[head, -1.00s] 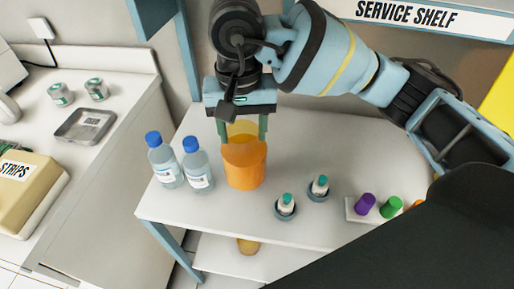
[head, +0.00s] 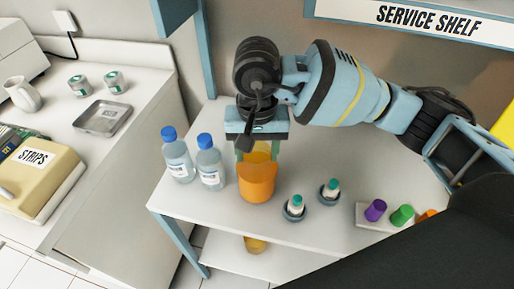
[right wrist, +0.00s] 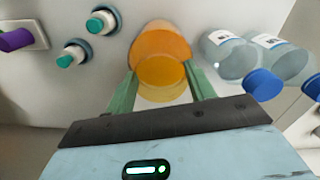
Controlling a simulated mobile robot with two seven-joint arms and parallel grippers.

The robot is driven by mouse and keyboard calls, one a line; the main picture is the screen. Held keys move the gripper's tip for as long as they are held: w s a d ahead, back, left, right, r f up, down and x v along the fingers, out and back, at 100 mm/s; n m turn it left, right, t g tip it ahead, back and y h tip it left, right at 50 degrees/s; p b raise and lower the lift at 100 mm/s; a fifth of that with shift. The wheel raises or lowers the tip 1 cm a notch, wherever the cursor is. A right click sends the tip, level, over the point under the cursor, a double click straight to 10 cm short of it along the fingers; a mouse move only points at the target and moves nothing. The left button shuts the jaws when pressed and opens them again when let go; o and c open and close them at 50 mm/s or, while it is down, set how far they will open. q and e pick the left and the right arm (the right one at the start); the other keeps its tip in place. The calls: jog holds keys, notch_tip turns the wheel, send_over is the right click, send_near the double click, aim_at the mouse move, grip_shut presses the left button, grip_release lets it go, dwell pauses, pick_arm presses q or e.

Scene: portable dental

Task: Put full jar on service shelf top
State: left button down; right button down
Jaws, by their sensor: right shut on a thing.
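The jar, an orange cylinder with a yellow top (head: 257,184), is upright at the service shelf top (head: 225,213); I cannot tell whether its base touches the surface. My right gripper (head: 257,152) points down from above and is shut on the jar's upper part. In the right wrist view, the green fingers (right wrist: 163,88) stand on both sides of the jar's yellow top (right wrist: 162,75), with the orange body (right wrist: 160,42) beyond. My left gripper is not in view.
Two blue-capped bottles (head: 210,165) stand close left of the jar. Two teal-capped vials in round holders (head: 295,208) stand close right. A rack with coloured caps (head: 375,210) is farther right. A yellowish object (head: 255,245) sits on the lower shelf. Clear surface lies behind the vials.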

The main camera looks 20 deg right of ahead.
jog(key=shift+f, duration=0.1)
jog(key=c, duration=0.5)
grip_release()
notch_tip(320, 180, up, 12)
jog(key=shift+r, duration=0.15)
